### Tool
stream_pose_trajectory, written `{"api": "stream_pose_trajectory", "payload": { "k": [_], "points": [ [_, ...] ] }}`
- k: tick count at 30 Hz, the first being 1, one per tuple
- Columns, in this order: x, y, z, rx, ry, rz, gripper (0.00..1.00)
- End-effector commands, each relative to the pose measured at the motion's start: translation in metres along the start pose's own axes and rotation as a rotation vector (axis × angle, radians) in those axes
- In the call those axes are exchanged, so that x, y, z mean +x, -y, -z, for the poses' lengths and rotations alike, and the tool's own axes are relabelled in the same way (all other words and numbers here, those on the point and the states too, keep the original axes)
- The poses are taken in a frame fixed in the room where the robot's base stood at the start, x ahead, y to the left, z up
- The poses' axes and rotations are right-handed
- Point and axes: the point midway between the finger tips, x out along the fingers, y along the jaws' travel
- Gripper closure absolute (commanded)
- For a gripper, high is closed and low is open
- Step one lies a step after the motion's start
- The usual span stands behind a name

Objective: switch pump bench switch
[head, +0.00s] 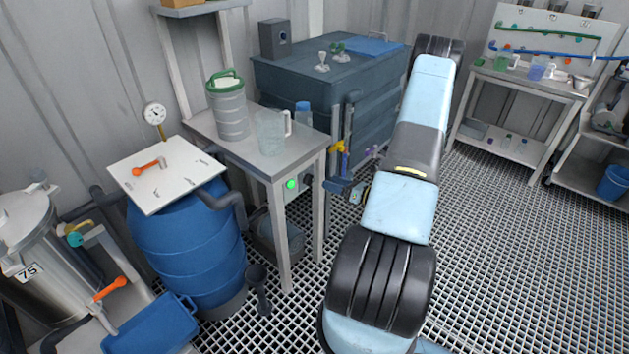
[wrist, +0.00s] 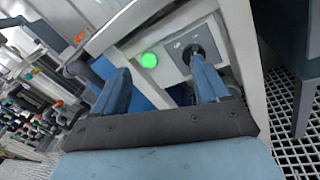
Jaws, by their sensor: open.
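The pump bench switch is a dark round knob (wrist: 194,54) on a grey panel (wrist: 174,70) under the bench top. A lit green lamp (wrist: 149,60) sits left of the knob; it also shows in the head view (head: 291,184). My gripper (wrist: 158,67) is open and empty, facing the panel. Its right fingertip overlaps the lower part of the knob in the wrist view; I cannot tell whether it touches. The lamp appears between the two fingers. In the head view my gripper (head: 338,185) is to the right of the bench's front leg, and the knob is hard to make out.
The pump bench (head: 256,157) carries a grey canister (head: 229,112) and a clear jug (head: 270,133). A blue barrel (head: 190,245) stands left of it. A dark tank (head: 320,85) with pipes and valves stands behind my gripper. Grated floor (head: 500,240) is free at right.

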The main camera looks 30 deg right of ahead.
Motion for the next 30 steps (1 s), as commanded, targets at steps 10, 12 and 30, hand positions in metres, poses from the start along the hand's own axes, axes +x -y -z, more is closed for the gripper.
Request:
{"api": "stream_pose_trajectory", "payload": {
  "k": [10,12,30],
  "points": [
    [-0.029,0.034,0.045,0.118,0.083,0.161,0.26],
    [-0.026,0.035,0.046,0.12,0.085,0.164,0.26],
    [0.067,0.05,0.038,0.118,0.084,0.161,0.26]
  ]
}}
